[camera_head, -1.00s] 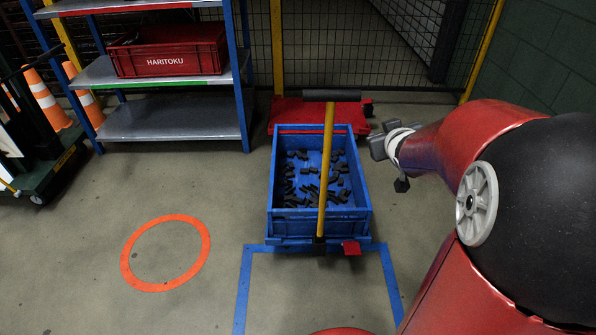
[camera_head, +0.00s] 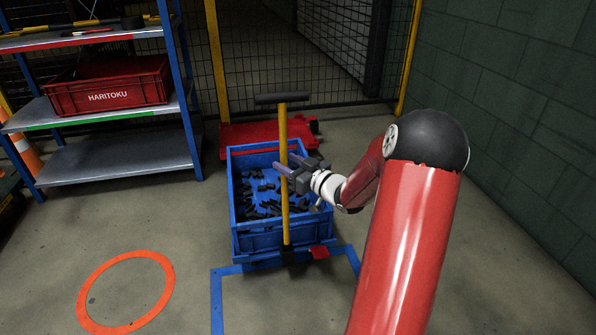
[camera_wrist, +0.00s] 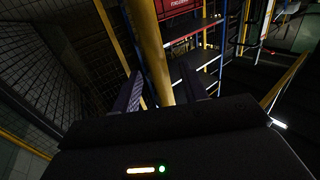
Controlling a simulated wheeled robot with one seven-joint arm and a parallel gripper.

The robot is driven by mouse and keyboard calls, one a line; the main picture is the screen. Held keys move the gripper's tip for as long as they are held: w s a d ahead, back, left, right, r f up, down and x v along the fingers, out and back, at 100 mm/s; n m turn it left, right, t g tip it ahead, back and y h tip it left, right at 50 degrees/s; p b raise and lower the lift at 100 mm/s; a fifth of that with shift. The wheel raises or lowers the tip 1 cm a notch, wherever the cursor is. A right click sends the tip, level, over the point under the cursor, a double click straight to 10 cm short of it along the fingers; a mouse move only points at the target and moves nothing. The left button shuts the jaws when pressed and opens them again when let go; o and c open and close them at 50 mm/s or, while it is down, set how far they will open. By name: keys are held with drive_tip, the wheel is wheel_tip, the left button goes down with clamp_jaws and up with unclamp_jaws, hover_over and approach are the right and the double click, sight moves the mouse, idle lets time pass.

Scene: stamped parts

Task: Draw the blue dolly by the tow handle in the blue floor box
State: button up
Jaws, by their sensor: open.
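The blue dolly carries a blue crate (camera_head: 258,242) of small dark parts. Its tow handle, a yellow pole (camera_head: 284,130) with a black crossbar (camera_head: 282,98), stands upright at the crate's front. A black foot joins it at the bottom, beside a red pedal (camera_head: 320,252). My gripper (camera_head: 285,163) is open at the pole's middle height, below the crossbar. In the wrist view the yellow pole (camera_wrist: 150,45) rises between the two fingers; whether either touches it cannot be told. The floor box is a blue taped outline (camera_head: 216,303) in front of the dolly.
A red dolly (camera_head: 232,136) stands close behind the crate, before a mesh fence. A shelf rack (camera_head: 120,157) with a red crate (camera_head: 107,90) is at left. An orange ring (camera_head: 84,290) marks the floor at front left. A green block wall (camera_head: 520,130) bounds the right.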

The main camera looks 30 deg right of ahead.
drive_tip(key=shift+x, duration=1.05)
clamp_jaws()
